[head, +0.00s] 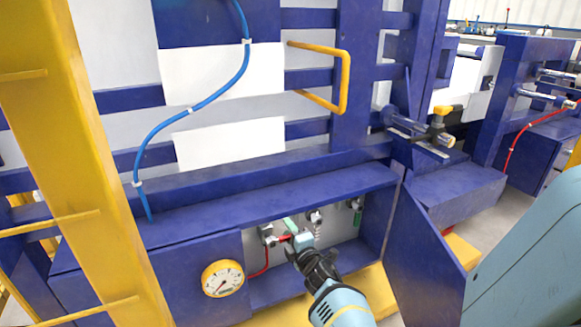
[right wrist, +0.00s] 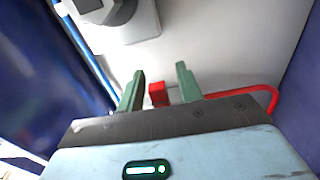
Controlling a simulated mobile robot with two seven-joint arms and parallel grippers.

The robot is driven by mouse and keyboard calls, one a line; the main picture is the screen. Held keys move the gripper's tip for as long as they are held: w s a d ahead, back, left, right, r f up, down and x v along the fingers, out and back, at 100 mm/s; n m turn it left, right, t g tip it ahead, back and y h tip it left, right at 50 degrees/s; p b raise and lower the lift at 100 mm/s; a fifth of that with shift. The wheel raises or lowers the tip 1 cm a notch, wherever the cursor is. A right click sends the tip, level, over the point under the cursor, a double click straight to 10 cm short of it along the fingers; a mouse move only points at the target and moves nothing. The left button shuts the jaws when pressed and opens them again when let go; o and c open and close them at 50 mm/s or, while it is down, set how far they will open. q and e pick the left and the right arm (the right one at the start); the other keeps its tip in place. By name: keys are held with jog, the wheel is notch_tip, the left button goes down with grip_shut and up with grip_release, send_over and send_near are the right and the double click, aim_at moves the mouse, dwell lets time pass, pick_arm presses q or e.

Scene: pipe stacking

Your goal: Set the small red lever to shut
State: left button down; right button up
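The small red lever (head: 285,239) is inside the open recess of the blue machine, beside a grey metal valve fitting (head: 267,234). In the right wrist view the red lever (right wrist: 158,93) shows as a small red block between my two green fingers. My right gripper (head: 297,234) is at the lever in the head view. In the right wrist view the right gripper (right wrist: 160,88) is open, with a gap on both sides of the lever. Contact cannot be made out. Part of the lever is hidden by the gripper. My left gripper is not in view.
A red hose (right wrist: 272,98) curves close to the right finger. A round gauge (head: 223,278) is left of the recess. More fittings (head: 316,216) hang behind the gripper. The open blue door (head: 422,250) stands to the right. A yellow ladder frame (head: 85,150) is at left.

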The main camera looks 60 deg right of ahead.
jog(key=shift+s+d, duration=0.1)
jog(key=shift+s, duration=0.05)
jog(key=p+v, duration=0.2)
jog(key=v, duration=0.6)
jog(key=shift+p, duration=0.4)
jog(key=shift+f, duration=0.1)
